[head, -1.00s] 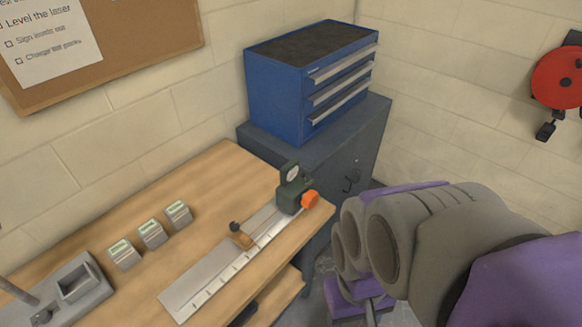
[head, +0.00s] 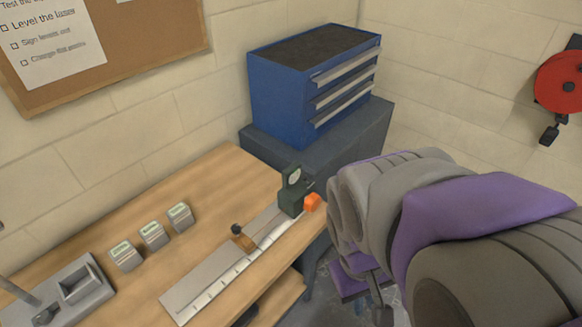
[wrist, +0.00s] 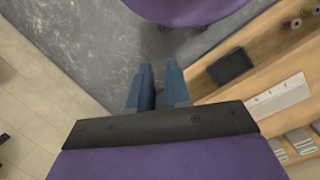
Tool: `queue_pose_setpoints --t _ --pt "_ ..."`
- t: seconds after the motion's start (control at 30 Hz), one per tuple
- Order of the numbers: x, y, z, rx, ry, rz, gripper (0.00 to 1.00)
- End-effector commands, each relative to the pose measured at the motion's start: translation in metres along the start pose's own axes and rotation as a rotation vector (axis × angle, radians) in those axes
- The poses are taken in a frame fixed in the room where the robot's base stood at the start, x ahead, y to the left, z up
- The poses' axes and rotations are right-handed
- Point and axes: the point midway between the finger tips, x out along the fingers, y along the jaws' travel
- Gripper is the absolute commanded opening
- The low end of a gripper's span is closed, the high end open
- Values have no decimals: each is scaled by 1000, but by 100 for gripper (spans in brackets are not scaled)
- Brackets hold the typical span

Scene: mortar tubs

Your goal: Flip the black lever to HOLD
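A dark green block with a round dial and an orange knob (head: 293,190) stands at the far end of a steel ruled rail (head: 215,285) on the bench. A brown slider with a small black knob (head: 242,238) sits on the rail. I cannot tell which part is the black lever, and no HOLD marking is readable. My gripper (wrist: 160,84) shows two blue fingers with a narrow gap and nothing between them. It hangs over grey floor beside the bench, away from the rail. In the head view my arm hides it.
The wooden bench (head: 215,180) holds several small labelled blocks (head: 152,235) and a grey fixture (head: 70,290). A blue drawer chest (head: 285,95) stands on a grey cabinet at the back. A red reel (head: 560,82) hangs on the right wall. A dark bin (wrist: 231,67) shows in the wrist view.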

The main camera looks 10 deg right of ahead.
Motion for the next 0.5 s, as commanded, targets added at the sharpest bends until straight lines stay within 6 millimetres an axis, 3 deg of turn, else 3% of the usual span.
queue_pose_setpoints --t 0.17,0.5 --pt "-3 26 -37 -115 -42 136 0" --pt "-12 59 -115 -376 -129 397 0"
